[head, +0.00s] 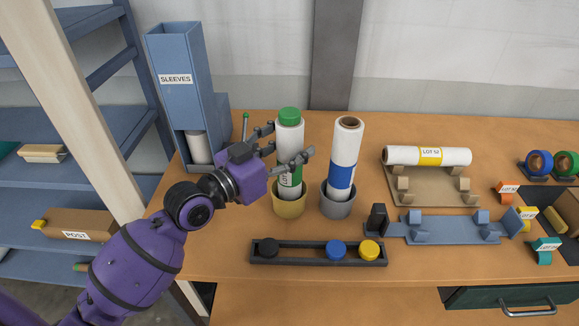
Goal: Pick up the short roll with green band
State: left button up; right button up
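The white roll with a green band (290,139) stands upright in a tan cup (289,206), with a green cap (289,116) on top. Its green band and LOT label are low on the roll, partly hidden by a finger. My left gripper (287,146) comes in from the left at the roll's middle. Its fingers are spread, one crossing in front of the roll and another at its left edge. I cannot tell whether they touch it. My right gripper is not in view.
A blue-banded roll (346,146) stands in a grey cup (337,203) close to the right. A dark rack (300,260) with caps lies in front. A yellow-banded roll (402,155) rests on a tan cradle (432,192). The blue SLEEVES dispenser (176,105) stands at the left.

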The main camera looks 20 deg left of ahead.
aim_at(290, 112)
pick_arm(q)
grip_shut()
jog(key=shift+r, duration=0.1)
notch_tip(290, 112, up, 10)
jog(key=shift+p, duration=0.6)
